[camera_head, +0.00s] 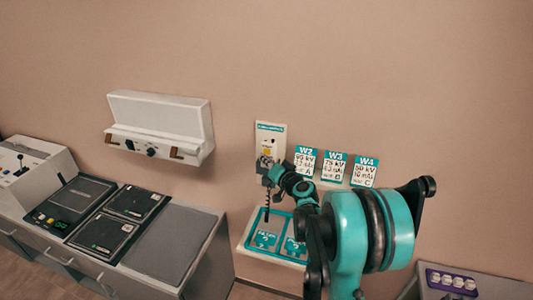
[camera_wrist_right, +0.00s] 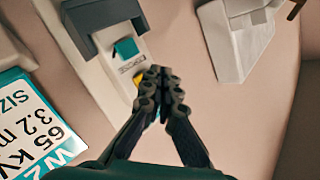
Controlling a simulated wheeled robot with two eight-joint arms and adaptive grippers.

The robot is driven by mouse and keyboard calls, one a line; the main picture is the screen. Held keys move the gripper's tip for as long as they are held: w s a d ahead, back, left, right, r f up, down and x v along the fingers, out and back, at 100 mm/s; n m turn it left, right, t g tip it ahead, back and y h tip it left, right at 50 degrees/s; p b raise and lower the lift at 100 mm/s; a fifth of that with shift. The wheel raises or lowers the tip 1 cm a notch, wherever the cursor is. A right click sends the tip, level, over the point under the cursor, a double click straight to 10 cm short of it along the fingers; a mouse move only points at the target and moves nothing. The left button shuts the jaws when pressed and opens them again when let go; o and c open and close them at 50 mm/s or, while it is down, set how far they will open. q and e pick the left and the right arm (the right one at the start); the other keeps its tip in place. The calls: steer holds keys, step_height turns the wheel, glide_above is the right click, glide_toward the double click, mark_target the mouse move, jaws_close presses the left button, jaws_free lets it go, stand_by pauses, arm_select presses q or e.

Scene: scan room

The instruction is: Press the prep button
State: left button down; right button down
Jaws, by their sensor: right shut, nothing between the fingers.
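A white wall panel (camera_head: 276,128) with a teal header hangs on the wall, with a small red spot and a yellow button (camera_head: 267,151) on it. In the right wrist view the panel (camera_wrist_right: 115,90) shows at upper left, with a teal part (camera_wrist_right: 126,48), a small label and the yellow button (camera_wrist_right: 138,78). My right gripper (camera_head: 265,167) is shut and empty in front of the panel's lower part. In the right wrist view its fingertips (camera_wrist_right: 158,73) are together just beside the yellow button; I cannot tell whether they touch it. Which button is prep is unreadable. My left gripper is not in view.
Cards W2 (camera_head: 305,160), W3 (camera_head: 334,167) and W4 (camera_head: 364,172) hang right of the panel. A white wall unit (camera_head: 160,110) is at left. Below are a teal-edged filter tray (camera_head: 250,238), a counter (camera_head: 175,240) with dark plates, and a grey surface (camera_head: 490,290) at lower right.

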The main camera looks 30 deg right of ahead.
steer(key=shift+w+d, duration=0.1)
steer(key=shift+d, duration=0.05)
stand_by(0.7)
steer(key=shift+w+d, duration=0.2)
steer(key=shift+w+d, duration=0.3)
steer(key=shift+d, duration=0.1)
stand_by(0.8)
steer(key=shift+s+a+b, duration=0.1)
steer(key=shift+a+b, duration=0.05)
steer(key=shift+b, duration=0.15)
steer(key=shift+s+a, duration=0.5)
steer(key=shift+a, duration=0.1)
steer(key=shift+s+a, duration=1.65)
steer(key=shift+a, duration=0.25)
